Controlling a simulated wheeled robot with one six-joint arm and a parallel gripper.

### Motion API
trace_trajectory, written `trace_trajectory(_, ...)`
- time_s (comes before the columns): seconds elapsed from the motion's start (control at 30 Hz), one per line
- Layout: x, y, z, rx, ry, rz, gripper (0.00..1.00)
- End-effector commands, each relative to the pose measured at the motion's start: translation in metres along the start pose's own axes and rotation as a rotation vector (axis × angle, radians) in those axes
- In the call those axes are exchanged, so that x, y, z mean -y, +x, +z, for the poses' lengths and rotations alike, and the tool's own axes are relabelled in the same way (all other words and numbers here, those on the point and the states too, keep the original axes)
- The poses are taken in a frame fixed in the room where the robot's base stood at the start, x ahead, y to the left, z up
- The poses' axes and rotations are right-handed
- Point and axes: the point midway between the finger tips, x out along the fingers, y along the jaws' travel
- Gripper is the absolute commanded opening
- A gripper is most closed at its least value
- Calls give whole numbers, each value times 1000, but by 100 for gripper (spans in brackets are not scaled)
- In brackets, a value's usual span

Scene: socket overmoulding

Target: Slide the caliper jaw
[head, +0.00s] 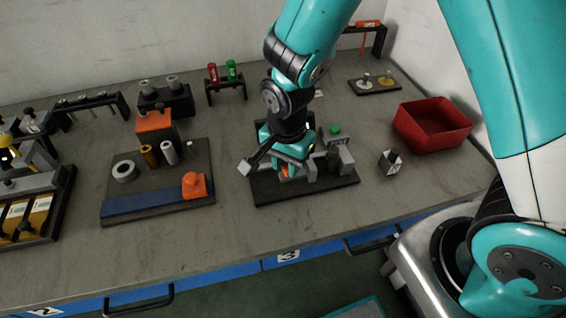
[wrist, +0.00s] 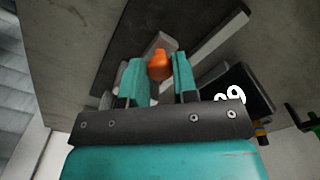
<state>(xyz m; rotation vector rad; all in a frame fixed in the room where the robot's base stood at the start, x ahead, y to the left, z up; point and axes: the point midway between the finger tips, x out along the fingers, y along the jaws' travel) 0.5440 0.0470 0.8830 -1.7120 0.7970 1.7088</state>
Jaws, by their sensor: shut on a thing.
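The caliper stands on a black base plate (head: 330,187) at the middle of the bench. In the wrist view its orange jaw knob (wrist: 159,66) lies between the two teal fingers of my gripper (wrist: 159,82), which is shut on it. In the head view my gripper (head: 286,160) reaches down over the caliper and hides much of it. A grey metal bar (wrist: 212,45) runs beside the fingers in the wrist view. A black block (wrist: 240,92) with white digits sits right of the fingers; the digits are partly cut off.
A fixture board (head: 150,212) with an orange block, rings and cylinders lies to the left. A red bin (head: 433,124) and a small dark block with light faces (head: 390,162) lie to the right. A green button (head: 335,129) is behind the caliper. The bench front is clear.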

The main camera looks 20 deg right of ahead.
Motion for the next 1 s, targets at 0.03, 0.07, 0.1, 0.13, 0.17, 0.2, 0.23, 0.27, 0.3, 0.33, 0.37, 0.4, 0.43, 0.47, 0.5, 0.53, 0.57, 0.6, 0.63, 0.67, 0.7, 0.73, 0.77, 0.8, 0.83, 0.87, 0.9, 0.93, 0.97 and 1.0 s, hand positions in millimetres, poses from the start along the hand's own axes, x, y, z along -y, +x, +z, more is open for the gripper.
trace_trajectory(0.03,3,-1,2,7,-2,-10,0)
trace_trajectory(0.07,3,-1,2,7,-3,-11,0)
trace_trajectory(0.1,4,-1,3,8,-4,-12,0)
trace_trajectory(0.13,4,-1,3,8,-4,-12,0)
trace_trajectory(0.17,4,-1,3,9,-5,-13,0)
trace_trajectory(0.2,4,-1,3,9,-5,-14,0)
trace_trajectory(0.23,4,-1,4,10,-5,-14,32)
trace_trajectory(0.27,4,-1,4,9,-6,-14,38)
trace_trajectory(0.3,4,-1,4,9,-5,-13,48)
trace_trajectory(0.33,4,-1,3,9,-5,-13,53)
trace_trajectory(0.37,4,-1,3,8,-5,-12,53)
trace_trajectory(0.4,4,-1,3,8,-5,-12,53)
trace_trajectory(0.43,4,-1,3,8,-4,-11,53)
trace_trajectory(0.47,3,-1,3,8,-4,-11,53)
trace_trajectory(0.5,3,0,2,7,-3,-10,53)
trace_trajectory(0.53,3,0,2,7,-3,-10,53)
trace_trajectory(0.57,3,0,2,7,-2,-10,53)
trace_trajectory(0.6,3,-1,2,7,-2,-10,53)
trace_trajectory(0.63,3,-2,2,7,-2,-10,53)
trace_trajectory(0.67,3,-3,2,6,-2,-10,53)
trace_trajectory(0.7,3,-7,2,6,-2,-11,53)
trace_trajectory(0.73,3,-10,2,6,-2,-12,53)
trace_trajectory(0.77,4,-14,2,5,-3,-13,53)
trace_trajectory(0.8,4,-20,2,5,-3,-13,53)
trace_trajectory(0.83,4,-26,2,5,-3,-15,53)
trace_trajectory(0.87,4,-33,2,5,-3,-15,53)
trace_trajectory(0.9,4,-42,2,5,-4,-16,53)
trace_trajectory(0.93,4,-50,2,4,-4,-17,53)
trace_trajectory(0.97,4,-58,2,5,-4,-16,53)
trace_trajectory(1.0,3,-69,2,5,-4,-16,53)
